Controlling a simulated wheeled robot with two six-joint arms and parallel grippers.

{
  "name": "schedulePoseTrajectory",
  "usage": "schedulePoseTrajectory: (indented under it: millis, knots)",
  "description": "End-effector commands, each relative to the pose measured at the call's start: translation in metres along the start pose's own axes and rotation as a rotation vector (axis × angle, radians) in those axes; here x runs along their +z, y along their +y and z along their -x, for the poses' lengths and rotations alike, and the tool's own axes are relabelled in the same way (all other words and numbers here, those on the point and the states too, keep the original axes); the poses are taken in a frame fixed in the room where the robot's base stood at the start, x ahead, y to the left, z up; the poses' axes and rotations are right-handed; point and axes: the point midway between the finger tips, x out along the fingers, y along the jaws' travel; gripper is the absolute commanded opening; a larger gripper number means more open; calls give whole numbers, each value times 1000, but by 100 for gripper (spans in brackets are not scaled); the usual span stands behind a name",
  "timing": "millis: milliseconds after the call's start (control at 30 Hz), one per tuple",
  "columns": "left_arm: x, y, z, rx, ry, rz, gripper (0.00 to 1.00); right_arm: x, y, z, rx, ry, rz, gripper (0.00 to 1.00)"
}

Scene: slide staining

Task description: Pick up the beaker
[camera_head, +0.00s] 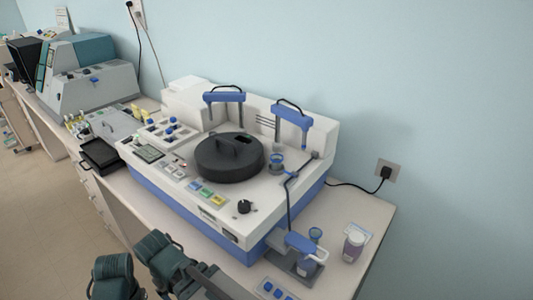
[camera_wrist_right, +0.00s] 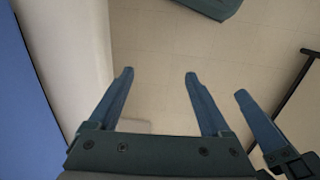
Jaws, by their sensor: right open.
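A clear beaker-like vessel with purplish contents (camera_head: 306,264) stands at the front right corner of the bench, beside the staining machine (camera_head: 240,215). A blue arm of the machine partly covers it. I cannot tell for sure that it is the task's beaker. In the right wrist view my right gripper (camera_wrist_right: 159,73) is open and empty, with floor beyond its fingers. Another blue finger (camera_wrist_right: 255,115) beside it seems to belong to my left gripper; its opening does not show. In the head view dark green arm parts show at the lower left, away from the vessel.
A lidded jar (camera_head: 353,246) and a small blue-rimmed cup (camera_head: 315,235) stand close to the vessel. Another blue cup (camera_head: 277,160) is on the machine near the black round lid (camera_head: 230,158). A wall socket (camera_head: 386,171) has a cable plugged in.

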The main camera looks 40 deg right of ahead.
Motion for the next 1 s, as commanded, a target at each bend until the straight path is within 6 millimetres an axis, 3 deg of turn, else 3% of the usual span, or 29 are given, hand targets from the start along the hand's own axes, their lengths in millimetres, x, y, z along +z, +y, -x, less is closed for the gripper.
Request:
schedulePoseTrajectory:
  millis: [33,100,500,667,767,800,1000]
  knots:
    - [2,-3,33,0,-1,2,50,-2,11,33,0,4,-32,82]
    - [4,-6,61,1,-1,4,50,-5,26,60,0,12,-82,82]
    - [12,-18,199,3,-3,19,50,-17,117,191,5,62,-386,82]
    - [15,-22,242,4,-4,25,50,-19,157,232,27,80,-544,82]
    - [17,-25,269,5,-4,28,50,-21,194,257,61,98,-708,82]
    - [17,-26,280,5,-4,29,50,-21,215,267,86,109,-811,82]
    - [18,-27,291,5,-4,32,50,-16,301,280,219,188,-1283,82]
